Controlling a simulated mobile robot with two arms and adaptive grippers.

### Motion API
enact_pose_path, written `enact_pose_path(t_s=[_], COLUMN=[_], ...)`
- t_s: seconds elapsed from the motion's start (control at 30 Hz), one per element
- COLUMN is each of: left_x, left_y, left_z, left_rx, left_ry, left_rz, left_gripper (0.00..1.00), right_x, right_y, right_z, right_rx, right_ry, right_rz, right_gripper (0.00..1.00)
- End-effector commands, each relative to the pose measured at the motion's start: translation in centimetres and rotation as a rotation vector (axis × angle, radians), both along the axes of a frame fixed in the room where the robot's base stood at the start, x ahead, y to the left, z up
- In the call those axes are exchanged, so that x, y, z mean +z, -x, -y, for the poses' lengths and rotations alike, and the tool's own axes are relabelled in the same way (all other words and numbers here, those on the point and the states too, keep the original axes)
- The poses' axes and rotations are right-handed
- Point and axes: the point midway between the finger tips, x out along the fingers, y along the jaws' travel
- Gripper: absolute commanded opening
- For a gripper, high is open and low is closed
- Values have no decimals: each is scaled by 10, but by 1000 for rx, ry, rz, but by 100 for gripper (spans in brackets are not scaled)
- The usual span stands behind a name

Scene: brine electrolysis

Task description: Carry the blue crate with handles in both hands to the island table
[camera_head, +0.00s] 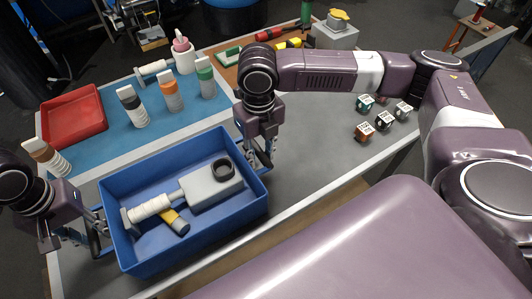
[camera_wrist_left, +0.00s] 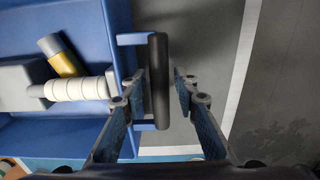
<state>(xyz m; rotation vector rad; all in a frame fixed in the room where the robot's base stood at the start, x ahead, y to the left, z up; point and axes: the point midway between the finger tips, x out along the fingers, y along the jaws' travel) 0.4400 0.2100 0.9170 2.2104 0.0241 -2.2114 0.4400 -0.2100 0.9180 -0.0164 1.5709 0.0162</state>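The blue crate (camera_head: 200,232) stands on a grey table at its front edge, on the left of the head view. It holds a grey box with a black ring, a white ribbed piece and a yellow-and-grey piece. My left gripper (camera_head: 72,238) is at the crate's left handle. In the left wrist view the black handle bar (camera_wrist_left: 159,90) lies between the fingers of my left gripper (camera_wrist_left: 160,78), with a gap on the right side. My right gripper (camera_head: 262,155) is down at the crate's right side; its fingers and the right handle overlap, so its grip is unclear.
Behind the crate, a blue mat (camera_head: 100,139) carries several capped bottles and a red tray (camera_head: 72,116). Several small labelled cubes (camera_head: 383,121) lie at the table's right. A grey block with a yellow object (camera_head: 337,20) stands at the back. Bare tabletop (camera_head: 315,140) lies right of the crate.

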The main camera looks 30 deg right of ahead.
Motion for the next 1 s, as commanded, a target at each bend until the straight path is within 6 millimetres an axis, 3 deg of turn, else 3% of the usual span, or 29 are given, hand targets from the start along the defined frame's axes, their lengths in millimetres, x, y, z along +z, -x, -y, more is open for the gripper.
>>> enact_pose_path(t_s=[0.37,0.8,1.0], left_x=[6,67,80], left_y=[-1,-1,0], left_z=[1,0,-1], left_rx=[-1,0,0], left_ry=[2,0,-2], left_rz=[3,3,0], left_gripper=[32,32,32], right_x=[0,0,3], right_y=[0,0,0], right_z=[-1,-1,-1], right_rx=[1,2,2], right_ry=[-2,-2,-3], right_rz=[0,0,0], right_gripper=[32,32,32])
